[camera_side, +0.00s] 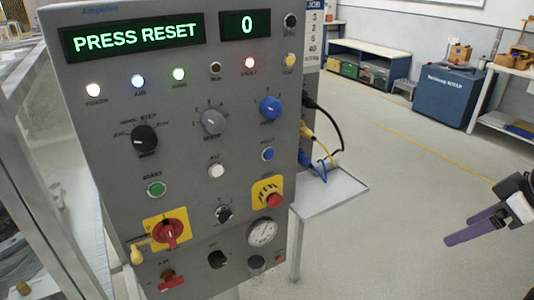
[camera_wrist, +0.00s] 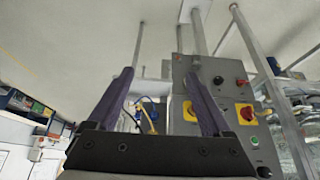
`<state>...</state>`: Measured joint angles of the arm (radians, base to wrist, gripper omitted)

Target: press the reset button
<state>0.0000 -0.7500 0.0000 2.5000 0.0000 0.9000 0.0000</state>
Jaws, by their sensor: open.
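A grey control panel (camera_side: 183,150) stands upright at the left of the side view, and its display (camera_side: 136,38) reads "PRESS RESET". A small blue push button (camera_side: 267,154) sits above the yellow-backed red emergency stop (camera_side: 272,196); its label is too small to read surely. A white button (camera_side: 216,171) and a green button (camera_side: 156,188) are to its left. My gripper (camera_wrist: 160,75) is open and empty, its two purple fingers apart. In the side view it is at the right edge, well away from the panel. In the wrist view the panel (camera_wrist: 213,82) appears upside down, beyond the fingers; I cannot make out the blue button there.
A blue knob (camera_side: 270,107) sits above the blue button. Black, yellow and blue cables (camera_side: 322,140) come from the panel's right side, above a small grey shelf (camera_side: 330,190). Open floor lies between the panel and my gripper. A blue cabinet (camera_side: 445,95) stands far back.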

